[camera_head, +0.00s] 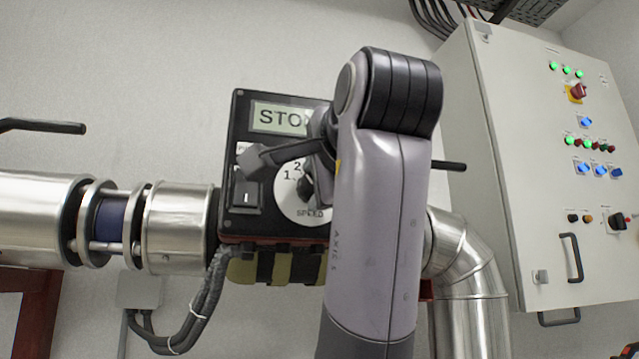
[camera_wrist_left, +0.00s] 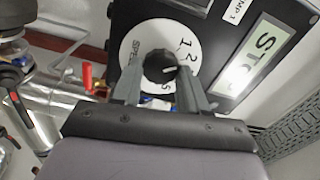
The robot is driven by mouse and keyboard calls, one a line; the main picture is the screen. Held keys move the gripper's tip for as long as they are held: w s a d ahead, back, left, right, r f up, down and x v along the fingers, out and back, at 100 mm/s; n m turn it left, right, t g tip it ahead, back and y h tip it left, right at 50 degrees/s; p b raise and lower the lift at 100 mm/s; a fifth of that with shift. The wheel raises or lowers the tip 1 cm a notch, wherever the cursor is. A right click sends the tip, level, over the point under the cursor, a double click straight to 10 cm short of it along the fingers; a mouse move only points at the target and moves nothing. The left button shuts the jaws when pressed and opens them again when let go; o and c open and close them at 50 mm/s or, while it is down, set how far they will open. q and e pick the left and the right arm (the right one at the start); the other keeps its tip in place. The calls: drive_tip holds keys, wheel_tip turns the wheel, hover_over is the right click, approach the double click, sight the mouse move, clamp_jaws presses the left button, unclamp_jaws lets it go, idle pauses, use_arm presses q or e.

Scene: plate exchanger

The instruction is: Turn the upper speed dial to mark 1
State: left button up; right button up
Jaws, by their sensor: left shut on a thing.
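The speed dial is a black knob (camera_head: 306,188) on a white disc (camera_head: 291,203) marked SPEED, on the front of a black control box (camera_head: 240,110). Marks 1 and 2 show at the upper left of the disc in the head view. In the left wrist view the knob (camera_wrist_left: 158,67) sits between the fingers of my left gripper (camera_wrist_left: 160,76), which is shut on it. A white pointer line on the knob points right there; I cannot tell exactly which mark it meets. My left arm hides the box's right side in the head view. My right gripper is not in view.
A display (camera_head: 280,118) with partly hidden text "STO" is above the dial, and a rocker switch (camera_head: 246,192) is left of it. Metal pipes (camera_head: 180,225) flank the box. A grey cabinet (camera_head: 510,150) with lights and switches stands at the right.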

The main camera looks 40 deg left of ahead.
use_arm(q)
drive_tip(key=n, duration=0.5)
drive_tip(key=shift+r, duration=0.1)
idle(0.4)
drive_tip(key=o, duration=1.1)
drive_tip(key=shift+c, duration=0.2)
